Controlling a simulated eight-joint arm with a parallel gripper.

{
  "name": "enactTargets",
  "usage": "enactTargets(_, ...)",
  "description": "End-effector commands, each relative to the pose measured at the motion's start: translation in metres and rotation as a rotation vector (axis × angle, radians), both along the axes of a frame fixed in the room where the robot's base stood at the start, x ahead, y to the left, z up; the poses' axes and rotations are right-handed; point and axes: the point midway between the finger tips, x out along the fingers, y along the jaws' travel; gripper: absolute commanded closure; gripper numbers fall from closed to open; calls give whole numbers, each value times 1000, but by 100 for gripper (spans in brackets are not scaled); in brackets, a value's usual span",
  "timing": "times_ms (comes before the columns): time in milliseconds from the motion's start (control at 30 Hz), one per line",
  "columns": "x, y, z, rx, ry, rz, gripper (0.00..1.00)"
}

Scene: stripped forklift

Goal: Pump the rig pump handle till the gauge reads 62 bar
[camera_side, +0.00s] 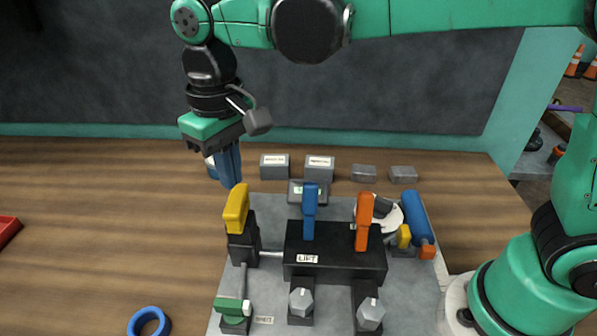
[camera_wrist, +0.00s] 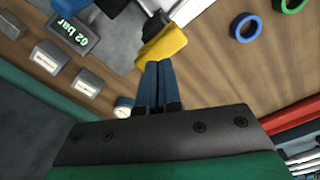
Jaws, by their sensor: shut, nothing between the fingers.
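A yellow handle (camera_side: 236,208) stands upright on a black pivot block at the left of the grey rig plate (camera_side: 262,310). It looks like the pump handle; it also shows in the wrist view (camera_wrist: 163,46). My gripper (camera_side: 230,184) is shut and empty, pointing down, its blue fingertips just behind and above the yellow handle. In the wrist view my fingertips (camera_wrist: 158,66) are at the handle's edge; I cannot tell whether they touch.
Blue (camera_side: 310,212) and orange (camera_side: 364,222) levers stand on the black valve block (camera_side: 335,266) marked LIFT. Several grey blocks (camera_side: 274,166) line the back. A blue cylinder (camera_side: 417,217) lies at the right. A blue ring (camera_side: 149,322) lies front left; the left table is mostly free.

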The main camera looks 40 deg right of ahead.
Motion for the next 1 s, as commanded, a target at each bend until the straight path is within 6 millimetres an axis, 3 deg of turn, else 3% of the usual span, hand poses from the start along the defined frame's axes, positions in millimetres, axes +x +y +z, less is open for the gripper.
enactTargets(1000,0,0,-40,0,-1,0,100)
